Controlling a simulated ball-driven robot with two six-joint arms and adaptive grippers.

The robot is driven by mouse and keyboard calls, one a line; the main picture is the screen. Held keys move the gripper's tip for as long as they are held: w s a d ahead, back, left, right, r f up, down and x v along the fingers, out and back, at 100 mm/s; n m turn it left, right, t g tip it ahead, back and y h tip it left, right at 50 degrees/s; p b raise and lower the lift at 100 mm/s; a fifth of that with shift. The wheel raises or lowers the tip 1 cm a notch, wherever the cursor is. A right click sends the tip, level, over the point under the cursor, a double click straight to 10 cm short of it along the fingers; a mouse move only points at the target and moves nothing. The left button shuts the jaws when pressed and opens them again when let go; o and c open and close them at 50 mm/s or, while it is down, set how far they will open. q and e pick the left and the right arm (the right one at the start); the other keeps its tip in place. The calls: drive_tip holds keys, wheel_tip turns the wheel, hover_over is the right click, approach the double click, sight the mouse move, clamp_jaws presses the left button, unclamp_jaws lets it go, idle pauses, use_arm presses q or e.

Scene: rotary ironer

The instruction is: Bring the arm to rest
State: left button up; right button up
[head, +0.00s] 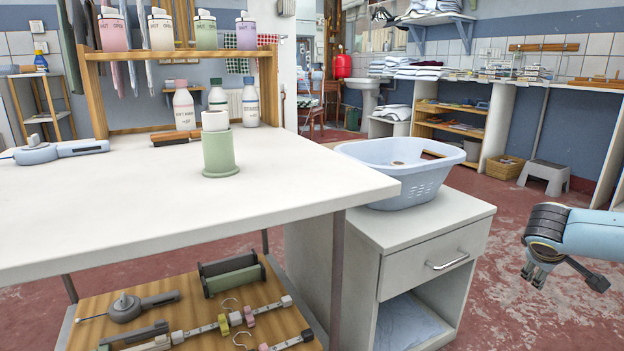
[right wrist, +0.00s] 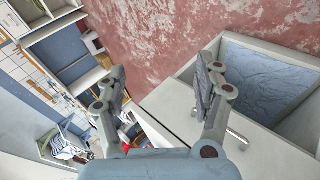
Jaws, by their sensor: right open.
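My right gripper (head: 538,275) hangs in the air at the right edge of the head view, to the right of the white drawer cabinet (head: 422,262). In the right wrist view my right gripper (right wrist: 160,95) has its two fingers spread apart with nothing between them. The cabinet's open lower compartment, with a blue cloth (right wrist: 258,80) in it, shows right of the fingers there. My left gripper is not in the head view.
A pale blue laundry basket (head: 400,172) stands on the cabinet. The white table (head: 290,190) bears a green cup (head: 219,153) and several bottles. A grey step stool (head: 545,176) stands on the red floor behind. Floor around the right gripper looks clear.

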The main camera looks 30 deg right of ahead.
drive_tip(key=s+a+f+n+y, duration=0.3)
drive_tip(key=s+a+f+n, duration=0.3)
drive_tip(key=s+a+f, duration=0.75)
drive_tip(key=s+a+f+m+g+y, duration=0.1)
drive_tip(key=s+a+f+m+y, duration=0.15)
drive_tip(key=a, duration=0.65)
drive_tip(key=s+a+f+m+y, duration=0.1)
drive_tip(key=s+a+f, duration=0.2)
drive_tip(key=a, duration=0.6)
drive_tip(key=s+a+f+m+g+y, duration=0.1)
drive_tip(key=s+a+f+y, duration=0.15)
drive_tip(key=a, duration=0.75)
use_arm(q)
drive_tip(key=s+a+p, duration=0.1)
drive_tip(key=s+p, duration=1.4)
drive_tip(key=p, duration=0.1)
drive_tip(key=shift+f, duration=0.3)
use_arm(e)
drive_tip(key=s+d+f, duration=0.1)
drive_tip(key=s, duration=1.3)
drive_tip(key=shift+s+d+f+h, duration=0.2)
drive_tip(key=shift+s+d+h, duration=0.05)
drive_tip(key=shift+s+h, duration=0.15)
drive_tip(key=shift+m, duration=0.25)
